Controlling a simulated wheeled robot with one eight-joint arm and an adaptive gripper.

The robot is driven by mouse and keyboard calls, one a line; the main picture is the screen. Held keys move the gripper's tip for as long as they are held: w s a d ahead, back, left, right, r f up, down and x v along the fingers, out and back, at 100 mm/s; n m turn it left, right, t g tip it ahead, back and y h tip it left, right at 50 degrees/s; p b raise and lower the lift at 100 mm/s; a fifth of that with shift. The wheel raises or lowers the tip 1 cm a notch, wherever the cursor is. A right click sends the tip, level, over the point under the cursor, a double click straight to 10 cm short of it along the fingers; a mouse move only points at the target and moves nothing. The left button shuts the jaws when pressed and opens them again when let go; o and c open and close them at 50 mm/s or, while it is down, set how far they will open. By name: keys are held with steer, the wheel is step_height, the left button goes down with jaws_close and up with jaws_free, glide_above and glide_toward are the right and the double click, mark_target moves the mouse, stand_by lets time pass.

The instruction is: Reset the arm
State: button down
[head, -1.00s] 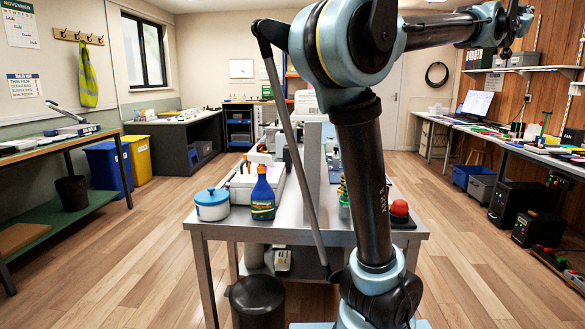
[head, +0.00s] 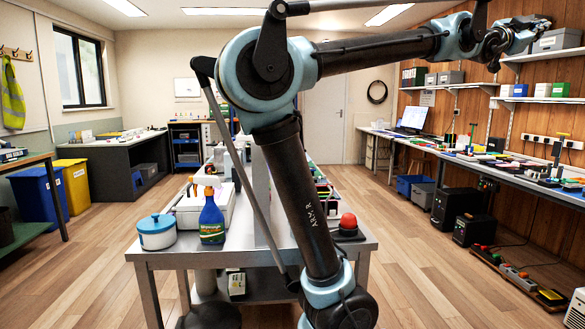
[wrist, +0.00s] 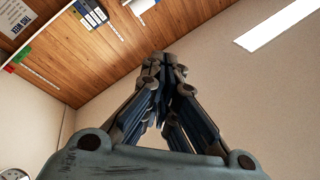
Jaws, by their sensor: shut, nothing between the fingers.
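My arm rises in front of the metal table in the head view, bends at a high elbow and reaches right. My gripper (head: 536,30) is at the upper right, raised well above the right-hand bench, close to the wall shelves in the picture. In the wrist view my gripper (wrist: 162,60) points toward the wood-panelled wall and the ceiling. Its fingers meet at the tips, with nothing held between them.
The metal table (head: 270,240) carries a blue-white pot (head: 157,232), a blue spray bottle (head: 211,218) and a red button (head: 348,221). The long right bench (head: 500,168) holds many small items. A shelf (head: 550,52) with boxes is near my gripper in the picture.

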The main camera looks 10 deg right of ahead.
steer(key=w+a+f+n+t+y, duration=0.3)
steer(key=w+a+f+n+y, duration=0.15)
steer(key=w+a+f, duration=0.6)
steer(key=w+a+f+n+t+y, duration=0.35)
steer(key=w+a+f+y, duration=0.35)
steer(key=f, duration=0.7)
steer(key=w+a+f+n+g+y, duration=0.15)
steer(key=a+f+n+y, duration=0.3)
steer(key=a+f, duration=1.3)
steer(key=s+a+f+n+g+y, duration=0.2)
steer(key=s+a+f+n, duration=0.4)
steer(key=a+f, duration=0.6)
steer(key=s+a+f+n+g+y, duration=0.2)
steer(key=s+a+f+n+g, duration=0.2)
steer(key=a+f, duration=0.8)
steer(key=s+f+n, duration=0.2)
steer(key=s, duration=0.2)
steer(key=shift+s+a+f+y, duration=0.2)
steer(key=shift+s+f+y, duration=0.1)
steer(key=shift+y, duration=0.1)
steer(key=shift+s+n, duration=0.1)
steer(key=shift+n, duration=0.15)
